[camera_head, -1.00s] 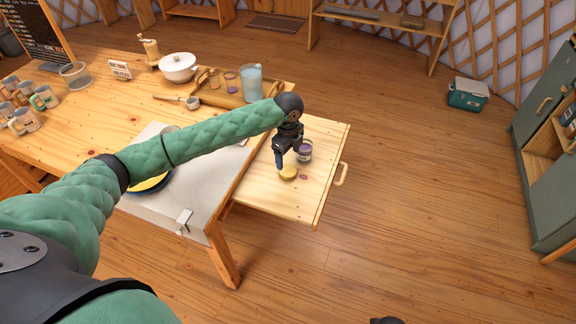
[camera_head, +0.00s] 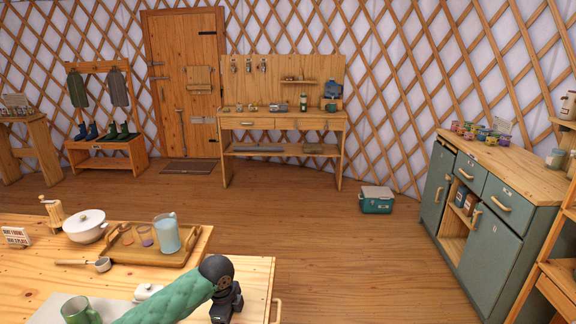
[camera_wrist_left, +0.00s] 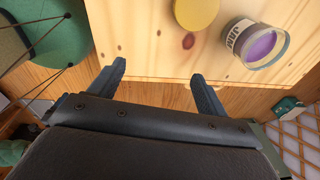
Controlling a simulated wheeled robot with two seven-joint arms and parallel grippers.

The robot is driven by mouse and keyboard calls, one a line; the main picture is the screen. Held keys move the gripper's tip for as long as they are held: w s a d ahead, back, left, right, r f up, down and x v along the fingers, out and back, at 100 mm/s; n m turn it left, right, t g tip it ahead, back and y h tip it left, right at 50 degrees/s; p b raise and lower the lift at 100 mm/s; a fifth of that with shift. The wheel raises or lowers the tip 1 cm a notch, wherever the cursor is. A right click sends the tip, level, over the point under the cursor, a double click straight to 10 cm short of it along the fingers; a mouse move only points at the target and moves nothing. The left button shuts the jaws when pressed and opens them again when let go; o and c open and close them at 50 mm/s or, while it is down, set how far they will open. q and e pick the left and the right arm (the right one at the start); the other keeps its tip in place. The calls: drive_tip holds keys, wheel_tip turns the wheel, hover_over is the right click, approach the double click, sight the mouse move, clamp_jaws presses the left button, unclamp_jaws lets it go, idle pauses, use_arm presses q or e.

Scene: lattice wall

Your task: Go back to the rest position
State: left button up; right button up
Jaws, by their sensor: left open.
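My left arm reaches over the table in the head view, and its dark left gripper (camera_head: 226,306) is at the bottom edge, by the pull-out board (camera_head: 258,268). In the left wrist view the left gripper (camera_wrist_left: 158,72) is open, its two fingers apart with nothing between them. A round yellow lid (camera_wrist_left: 196,12) and a labelled jar with purple contents (camera_wrist_left: 255,44) are on the board beyond the fingertips, apart from them. Neither shows in the head view. My right gripper is in neither view.
A green cabinet (camera_head: 490,230) stands right, a workbench (camera_head: 283,124) at the back wall, a cooler (camera_head: 376,200) on otherwise open floor.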

use_arm(q)
drive_tip(key=s+d+f+n, duration=0.1)
drive_tip(key=s, duration=0.1)
drive_tip(key=s+d+f+n+h, duration=0.1)
drive_tip(key=s+d, duration=0.1)
drive_tip(key=s, duration=0.1)
drive_tip(key=s+d+f+n, duration=0.1)
drive_tip(key=s+d, duration=0.1)
drive_tip(key=s, duration=0.1)
drive_tip(key=shift+d+f+t, duration=0.25)
drive_tip(key=shift+f+t, duration=0.05)
drive_tip(key=shift+t, duration=0.1)
drive_tip(key=s+a+f+n+t+y, duration=0.1)
drive_tip(key=s+a+n, duration=0.35)
drive_tip(key=s, duration=0.35)
drive_tip(key=s+a+f+n, duration=0.1)
drive_tip(key=s+a+n, duration=0.3)
drive_tip(key=s, duration=0.5)
drive_tip(key=s+a+f+n+t+y, duration=0.1)
drive_tip(key=s+a+n, duration=0.1)
drive_tip(key=s+n, duration=0.5)
drive_tip(key=s+d+f+g, duration=0.1)
drive_tip(key=d+f, duration=0.2)
drive_tip(key=f, duration=0.4)
drive_tip(key=s+d+f+g+h, duration=0.1)
drive_tip(key=d+f, duration=0.1)
drive_tip(key=f, duration=0.6)
drive_tip(key=shift+s+d+f+m, duration=0.3)
drive_tip(key=shift+s+d+m, duration=0.05)
drive_tip(key=shift+d, duration=0.05)
